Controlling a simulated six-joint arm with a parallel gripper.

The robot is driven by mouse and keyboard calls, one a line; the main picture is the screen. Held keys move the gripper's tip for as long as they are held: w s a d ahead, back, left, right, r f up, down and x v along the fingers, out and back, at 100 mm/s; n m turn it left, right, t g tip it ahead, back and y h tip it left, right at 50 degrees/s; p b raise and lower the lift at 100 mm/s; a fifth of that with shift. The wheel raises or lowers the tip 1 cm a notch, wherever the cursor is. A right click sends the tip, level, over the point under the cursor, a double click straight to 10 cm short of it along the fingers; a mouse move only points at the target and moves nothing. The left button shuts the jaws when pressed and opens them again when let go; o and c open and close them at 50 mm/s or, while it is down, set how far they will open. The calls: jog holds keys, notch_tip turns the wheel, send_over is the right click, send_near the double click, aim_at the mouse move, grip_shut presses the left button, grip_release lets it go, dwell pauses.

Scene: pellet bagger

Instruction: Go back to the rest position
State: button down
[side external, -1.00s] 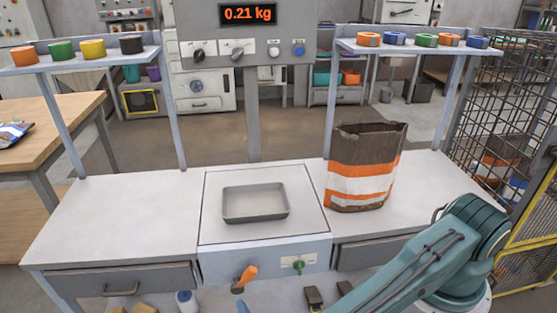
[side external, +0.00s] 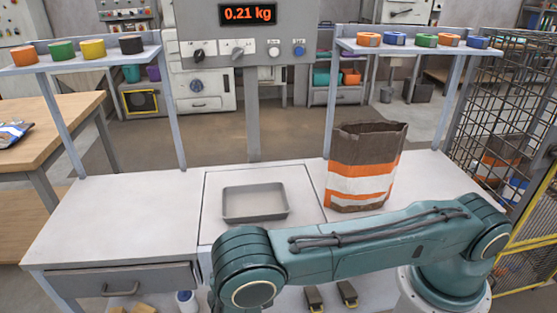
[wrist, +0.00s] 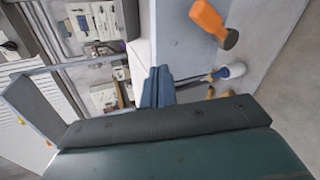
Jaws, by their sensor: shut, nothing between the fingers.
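My gripper (wrist: 157,72) shows in the wrist view with its two blue-grey fingers together and nothing between them. It is out of sight in the side view, where my teal arm reaches across the bench front. An orange lever handle (wrist: 207,17) is in the upper right of the wrist view, apart from the fingers. The empty grey tray (side external: 255,216) sits on the bench's middle plate. An open brown bag with orange and white bands (side external: 364,140) stands upright to its right.
The display (side external: 248,14) reads 0.21 kg. Shelves with coloured rolls stand left (side external: 60,63) and right (side external: 400,49). A wire cage (side external: 497,75) borders the right side. The left bench top (side external: 115,220) is clear. A bottle (wrist: 231,71) lies beyond the fingers in the wrist view.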

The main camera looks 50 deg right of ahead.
jog(key=s+d+r+m+g+y, duration=0.1)
jog(key=d+r+m+g+y, duration=0.2)
jog(key=r, duration=0.6)
jog(key=s+d+r+m+g, duration=0.1)
jog(key=d+r+m, duration=0.3)
jog(key=r, duration=0.5)
jog(key=s+d+r+m+g+y, duration=0.1)
jog(key=d+r+m+g+y, duration=0.1)
jog(key=d+r, duration=0.5)
jog(key=s+d+r+m+t+y, duration=0.1)
jog(key=s+r+y, duration=0.1)
jog(key=s+r, duration=0.4)
jog(key=s+d+r+m+t+y, duration=0.1)
jog(key=s+r, duration=0.6)
jog(key=s, duration=0.8)
jog(key=shift+s+d+r+m+y, duration=0.25)
jog(key=shift+s+m+y, duration=0.15)
jog(key=shift+y, duration=0.3)
